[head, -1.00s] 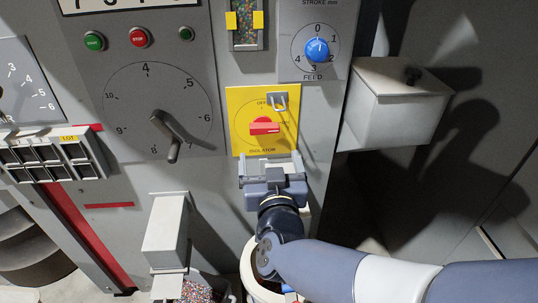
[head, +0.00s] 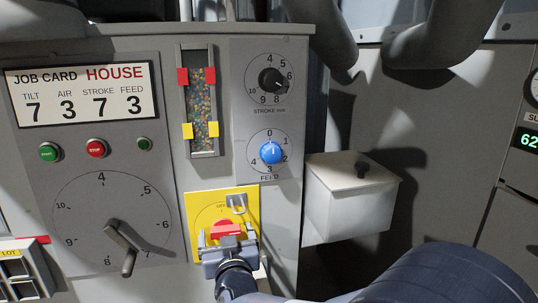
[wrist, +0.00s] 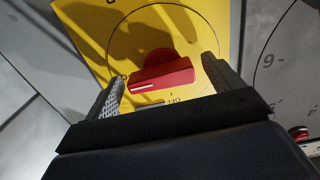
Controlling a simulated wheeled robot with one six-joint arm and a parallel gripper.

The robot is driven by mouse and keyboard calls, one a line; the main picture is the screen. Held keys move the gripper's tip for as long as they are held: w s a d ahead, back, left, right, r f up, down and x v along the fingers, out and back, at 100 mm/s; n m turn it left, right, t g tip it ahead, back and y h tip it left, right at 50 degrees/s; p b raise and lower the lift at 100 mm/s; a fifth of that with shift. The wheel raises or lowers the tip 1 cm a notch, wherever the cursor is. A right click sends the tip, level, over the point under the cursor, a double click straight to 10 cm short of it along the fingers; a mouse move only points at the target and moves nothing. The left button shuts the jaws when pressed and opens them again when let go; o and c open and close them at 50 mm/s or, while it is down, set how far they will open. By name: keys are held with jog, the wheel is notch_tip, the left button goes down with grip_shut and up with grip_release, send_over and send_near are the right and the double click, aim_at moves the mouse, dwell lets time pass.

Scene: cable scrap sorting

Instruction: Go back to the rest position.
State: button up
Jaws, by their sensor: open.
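My gripper (head: 228,247) is open in front of the lower part of the yellow isolator plate (head: 194,215). The red isolator handle (head: 226,229) shows just above it in the head view and lies roughly crosswise. In the wrist view, the two fingers of my gripper (wrist: 160,86) stand apart with the red handle (wrist: 162,77) seen between them. The fingers are not closed on it; I cannot tell the exact gap in depth. My gripper hides the lower edge of the plate in the head view.
A grey metal hasp (head: 236,203) sits on the plate above the handle. A blue feed knob (head: 271,152) is above, a large dial handle (head: 123,248) to the left. A pale box (head: 350,205) juts out at the right. Open space lies right of it.

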jog(key=shift+s+r+n+p, duration=0.15)
jog(key=shift+r+n+p, duration=0.1)
jog(key=shift+n+p, duration=0.15)
jog(key=shift+f, duration=0.1)
jog(key=shift+f+b, duration=0.15)
jog(key=shift+b, duration=0.25)
